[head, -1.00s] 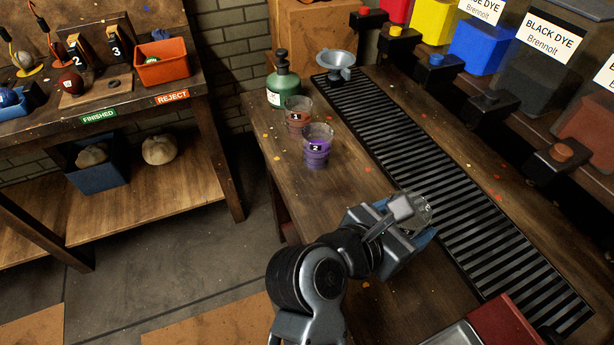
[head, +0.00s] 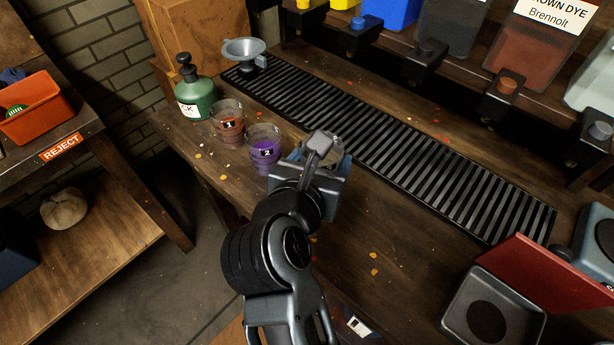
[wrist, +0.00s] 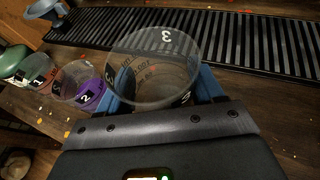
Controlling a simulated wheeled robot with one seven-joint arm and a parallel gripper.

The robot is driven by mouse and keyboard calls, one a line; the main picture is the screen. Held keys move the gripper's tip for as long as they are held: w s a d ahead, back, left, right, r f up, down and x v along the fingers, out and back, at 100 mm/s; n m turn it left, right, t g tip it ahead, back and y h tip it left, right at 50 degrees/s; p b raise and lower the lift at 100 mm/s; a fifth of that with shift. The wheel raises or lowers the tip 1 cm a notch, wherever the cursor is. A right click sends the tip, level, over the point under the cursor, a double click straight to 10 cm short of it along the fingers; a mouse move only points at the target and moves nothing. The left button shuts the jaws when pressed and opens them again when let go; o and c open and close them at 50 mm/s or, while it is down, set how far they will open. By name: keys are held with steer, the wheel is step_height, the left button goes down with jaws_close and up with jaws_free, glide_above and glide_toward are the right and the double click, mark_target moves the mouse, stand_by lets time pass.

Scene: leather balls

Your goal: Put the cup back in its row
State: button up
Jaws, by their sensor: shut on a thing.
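My gripper (wrist: 165,100) is shut on a clear cup (wrist: 158,50) marked 3, with a blue finger on each side of it. In the head view the cup (head: 324,143) is mostly hidden behind my gripper (head: 318,160). Cup 1 (head: 228,123), with brown-red contents, and cup 2 (head: 264,148), with purple contents, stand in a row on the bench. The held cup is just right of cup 2, in line with the row. Both also show at the left in the wrist view, cup 1 (wrist: 42,78) and cup 2 (wrist: 82,88). I cannot tell whether the held cup touches the bench.
A green bottle (head: 194,98) and a grey funnel (head: 245,55) stand beyond cup 1. A black slatted grate (head: 400,150) runs behind the row, below dye dispensers (head: 507,92). A grey tray with a red lid (head: 490,305) sits at the right.

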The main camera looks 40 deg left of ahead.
steer(key=shift+s+a+f, duration=0.2)
steer(key=shift+a+f, duration=0.15)
steer(key=shift+a, duration=0.2)
steer(key=shift+s+a+f, duration=0.15)
steer(key=shift+a+f, duration=0.2)
steer(key=shift+a, duration=0.15)
steer(key=shift+f, duration=2)
steer(key=o, duration=1.2)
steer(key=shift+f, duration=0.1)
steer(key=shift+c, duration=0.2)
steer(key=v, duration=1.2)
steer(key=shift+d, duration=0.1)
